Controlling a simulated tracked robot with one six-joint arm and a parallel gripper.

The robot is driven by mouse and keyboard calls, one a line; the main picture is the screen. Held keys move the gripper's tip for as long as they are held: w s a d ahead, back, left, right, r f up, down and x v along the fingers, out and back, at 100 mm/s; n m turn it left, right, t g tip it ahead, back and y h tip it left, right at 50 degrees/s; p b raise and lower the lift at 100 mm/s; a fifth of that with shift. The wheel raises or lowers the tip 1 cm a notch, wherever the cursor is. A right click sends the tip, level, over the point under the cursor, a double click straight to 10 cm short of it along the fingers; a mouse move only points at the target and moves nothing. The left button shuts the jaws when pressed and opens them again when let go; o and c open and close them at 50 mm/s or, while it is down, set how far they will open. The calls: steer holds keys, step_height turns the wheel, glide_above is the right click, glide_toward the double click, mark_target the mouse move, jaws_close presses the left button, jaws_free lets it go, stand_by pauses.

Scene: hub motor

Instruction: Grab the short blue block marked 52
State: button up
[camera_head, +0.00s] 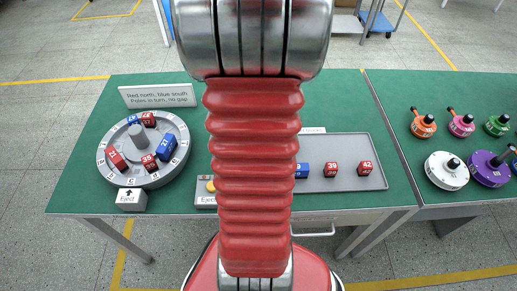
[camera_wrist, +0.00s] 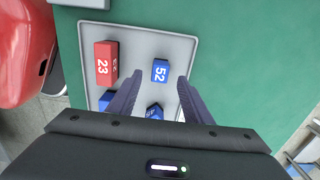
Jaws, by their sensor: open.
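The short blue block marked 52 (camera_wrist: 161,70) stands on the grey tray (camera_wrist: 181,48) in the wrist view, its white number facing up. My gripper (camera_wrist: 160,76) is open above the tray, with one dark finger to each side of block 52 in the picture. I cannot tell how far the fingertips are above it. Nothing is held. In the head view my arm hides block 52 and my gripper; only the right part of the tray (camera_head: 350,181) shows clearly.
A tall red block marked 23 (camera_wrist: 104,62) stands left of block 52. Other blue blocks (camera_wrist: 154,112) lie nearer, partly behind my fingers. In the head view, red blocks 39 (camera_head: 331,170) and 42 (camera_head: 366,168) stand on the tray. A round holder (camera_head: 110,175) with blocks is at left.

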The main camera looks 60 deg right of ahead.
steer(key=shift+f, duration=1.7)
steer(key=shift+c, duration=0.6)
jaws_close()
